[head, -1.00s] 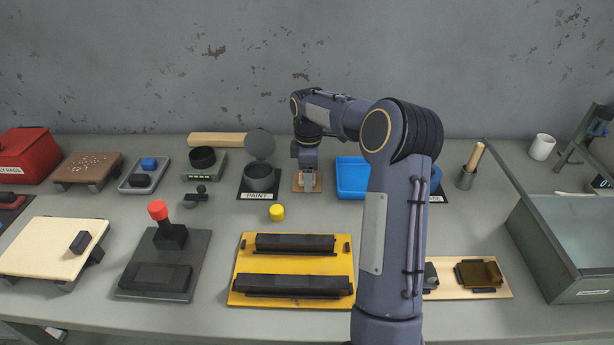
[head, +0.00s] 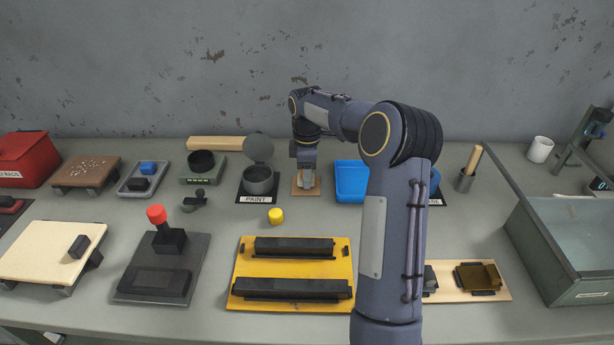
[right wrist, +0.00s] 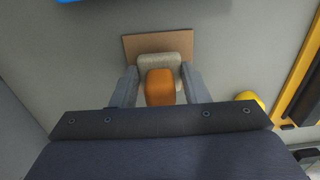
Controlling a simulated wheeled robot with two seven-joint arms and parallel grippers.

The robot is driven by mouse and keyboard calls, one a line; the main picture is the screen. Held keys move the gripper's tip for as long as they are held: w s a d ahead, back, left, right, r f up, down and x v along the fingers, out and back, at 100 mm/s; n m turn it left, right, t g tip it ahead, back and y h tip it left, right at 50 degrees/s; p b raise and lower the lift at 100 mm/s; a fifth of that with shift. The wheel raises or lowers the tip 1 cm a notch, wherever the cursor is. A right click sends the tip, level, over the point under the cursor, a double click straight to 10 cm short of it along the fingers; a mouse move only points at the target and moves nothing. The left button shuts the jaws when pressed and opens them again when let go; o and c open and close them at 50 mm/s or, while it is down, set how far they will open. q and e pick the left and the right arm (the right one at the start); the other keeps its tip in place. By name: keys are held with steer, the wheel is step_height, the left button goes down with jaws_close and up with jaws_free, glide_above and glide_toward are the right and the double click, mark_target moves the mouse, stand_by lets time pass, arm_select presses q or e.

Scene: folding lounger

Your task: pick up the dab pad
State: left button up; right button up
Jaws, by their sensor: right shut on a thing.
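The dab pad shows in the right wrist view as an orange handle (right wrist: 160,88) on a pale, rounded pad. It is over a small brown board (right wrist: 143,43); I cannot tell whether the pad still touches it. My right gripper (right wrist: 160,75) is shut on the dab pad, with one grey finger on each side. In the head view the right gripper (head: 305,180) points down over the brown board (head: 306,191) at the back of the bench, and hides most of the dab pad. My left gripper is not in view.
A paint pot (head: 259,180) with a raised round lid stands just left of the gripper, and a blue tray (head: 351,181) just right. A yellow knob-like piece (head: 275,216) and a yellow fixture (head: 292,272) lie nearer. My right arm hides part of the bench.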

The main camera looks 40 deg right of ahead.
steer(key=s+a+r, duration=0.7)
steer(key=a+r, duration=0.5)
steer(key=shift+b, duration=0.45)
steer(key=shift+a+f, duration=0.1)
steer(key=o, duration=0.3)
steer(key=shift+c, duration=1.1)
